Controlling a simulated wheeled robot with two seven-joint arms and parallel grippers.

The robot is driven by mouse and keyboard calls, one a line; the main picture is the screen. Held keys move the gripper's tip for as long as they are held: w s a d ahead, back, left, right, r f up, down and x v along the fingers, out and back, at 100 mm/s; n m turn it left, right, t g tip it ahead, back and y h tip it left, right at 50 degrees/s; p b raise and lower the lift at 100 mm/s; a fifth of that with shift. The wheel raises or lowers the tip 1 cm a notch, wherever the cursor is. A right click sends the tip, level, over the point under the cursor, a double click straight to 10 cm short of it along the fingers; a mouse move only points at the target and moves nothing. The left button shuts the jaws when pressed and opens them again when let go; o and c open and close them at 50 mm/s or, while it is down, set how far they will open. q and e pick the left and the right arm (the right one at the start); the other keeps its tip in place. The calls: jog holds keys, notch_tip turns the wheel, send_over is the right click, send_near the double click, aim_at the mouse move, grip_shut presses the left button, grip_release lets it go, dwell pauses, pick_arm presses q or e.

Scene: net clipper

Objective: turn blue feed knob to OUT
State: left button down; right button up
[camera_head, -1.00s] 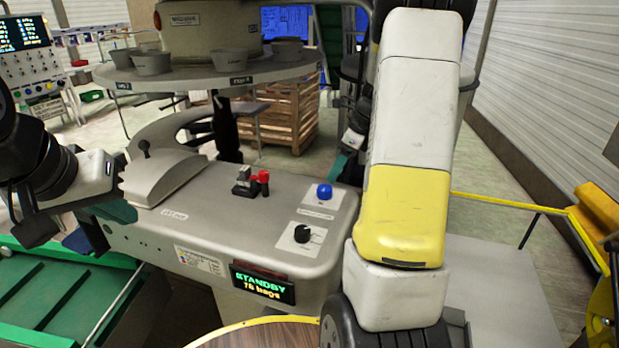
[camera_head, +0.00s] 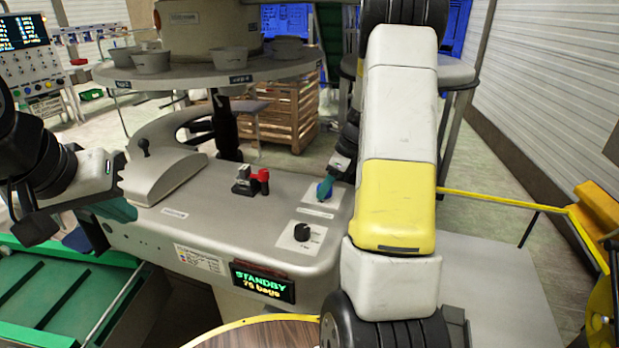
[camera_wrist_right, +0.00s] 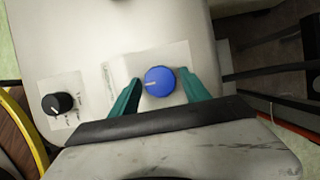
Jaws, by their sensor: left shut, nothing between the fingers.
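The blue knob (camera_wrist_right: 159,82) sits on a white label plate on the grey console. In the right wrist view its white pointer mark points left; the label's words are too small to read. My right gripper (camera_wrist_right: 161,82) is open, with one teal fingertip on each side of the knob and small gaps visible. In the head view the right gripper (camera_head: 325,188) covers most of the knob. My left gripper (camera_head: 119,210) is shut and empty at the console's left end, away from the knob.
A black knob (camera_head: 302,232) sits nearby on the console (camera_head: 222,222). A red-handled part (camera_head: 262,178) and a grey lever housing (camera_head: 160,175) stand further left. The display (camera_head: 263,282) reads STANDBY. A round table (camera_head: 210,75) with several cups stands behind.

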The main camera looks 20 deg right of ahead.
jog(key=c, duration=1)
jog(key=shift+c, duration=0.2)
